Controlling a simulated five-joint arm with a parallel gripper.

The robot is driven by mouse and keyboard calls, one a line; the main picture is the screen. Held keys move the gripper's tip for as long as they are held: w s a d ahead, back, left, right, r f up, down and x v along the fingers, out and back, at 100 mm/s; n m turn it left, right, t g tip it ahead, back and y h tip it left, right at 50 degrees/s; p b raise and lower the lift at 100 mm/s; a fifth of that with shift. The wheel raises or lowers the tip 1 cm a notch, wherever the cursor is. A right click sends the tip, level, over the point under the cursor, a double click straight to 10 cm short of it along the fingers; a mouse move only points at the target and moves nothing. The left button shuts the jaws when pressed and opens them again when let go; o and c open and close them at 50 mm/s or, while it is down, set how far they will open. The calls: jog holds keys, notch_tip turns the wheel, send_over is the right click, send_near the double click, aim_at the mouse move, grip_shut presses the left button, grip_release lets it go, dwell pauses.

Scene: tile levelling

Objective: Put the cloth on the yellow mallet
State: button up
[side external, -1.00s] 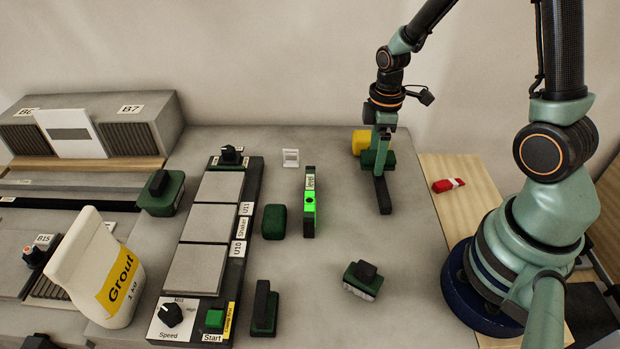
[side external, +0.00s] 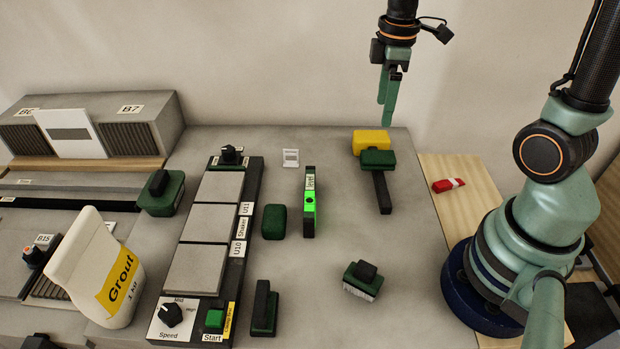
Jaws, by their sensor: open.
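The yellow mallet (side external: 371,141) lies at the back right of the grey worktop, its dark handle pointing toward the front. A dark green folded piece (side external: 378,158), apparently the cloth, rests on the mallet just in front of the yellow head, across the top of the handle. Whether it also touches the head is hard to tell. My gripper (side external: 387,112) is open and empty, above and behind the mallet, clear of the cloth, with its fingers pointing down.
A bright green level (side external: 309,203) and a dark green block (side external: 274,222) lie left of the mallet. A black-handled green block (side external: 364,279) sits in front. A tile shaker (side external: 204,225) and grout bag (side external: 95,266) stand left. A red item (side external: 448,185) lies on wood at right.

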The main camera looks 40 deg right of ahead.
jog(key=s+a+r+m+t, duration=0.4)
jog(key=a+r+m+t, duration=0.1)
jog(key=a+r+m, duration=0.2)
jog(key=shift+a+r+m, duration=0.15)
jog(key=shift+r+m, duration=0.1)
jog(key=shift+m, duration=0.55)
